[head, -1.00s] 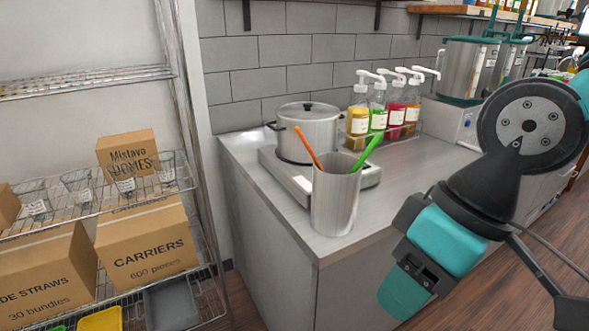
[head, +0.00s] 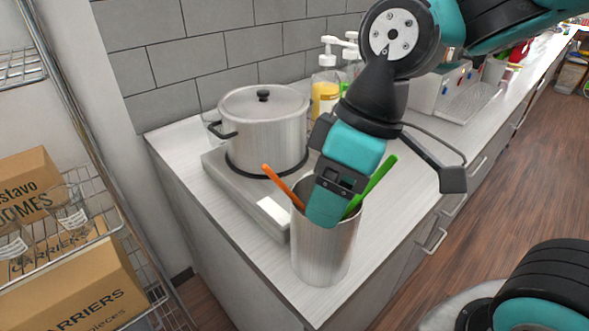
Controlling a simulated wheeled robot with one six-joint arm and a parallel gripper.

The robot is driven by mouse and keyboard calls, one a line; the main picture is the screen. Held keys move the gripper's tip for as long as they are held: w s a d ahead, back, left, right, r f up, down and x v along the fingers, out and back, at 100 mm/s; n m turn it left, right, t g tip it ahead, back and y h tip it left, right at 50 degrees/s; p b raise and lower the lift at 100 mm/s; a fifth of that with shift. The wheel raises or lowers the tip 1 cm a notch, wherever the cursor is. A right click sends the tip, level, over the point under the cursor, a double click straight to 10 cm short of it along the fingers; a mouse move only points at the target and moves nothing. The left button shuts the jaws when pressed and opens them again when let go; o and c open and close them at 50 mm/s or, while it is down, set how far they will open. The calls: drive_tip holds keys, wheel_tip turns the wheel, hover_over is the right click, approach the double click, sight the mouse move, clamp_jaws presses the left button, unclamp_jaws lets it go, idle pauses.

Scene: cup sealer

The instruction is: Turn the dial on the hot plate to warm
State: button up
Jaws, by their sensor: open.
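The hot plate (head: 238,188) is a flat grey unit on the counter, with a pale panel (head: 272,213) on its near side. A lidded steel pot (head: 265,135) stands on it. I cannot make out the dial; the front's right part is hidden behind the steel cup and my arm. My gripper (head: 328,200), teal and black, points down in front of the hot plate. It overlaps the steel cup's rim in the picture; I cannot tell whether they touch. It is open, with nothing seen in it.
The steel cup (head: 322,250) stands near the counter corner, holding an orange utensil (head: 282,184) and a green one (head: 375,182). Pump bottles (head: 325,90) stand behind. A wire shelf with boxes (head: 85,285) is at left.

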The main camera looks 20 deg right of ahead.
drive_tip(key=w+d+n+h+p, duration=0.25)
drive_tip(key=w+n, duration=0.45)
drive_tip(key=w, duration=0.4)
drive_tip(key=w+d+n+h+p, duration=0.15)
drive_tip(key=w+n+p, duration=0.35)
drive_tip(key=w, duration=0.5)
drive_tip(key=shift+n, duration=0.5)
wheel_tip(320, 180, down, 17)
drive_tip(key=p, duration=0.4)
drive_tip(key=shift+d+f, duration=0.1)
drive_tip(key=shift+f, duration=0.05)
drive_tip(key=c, duration=0.9)
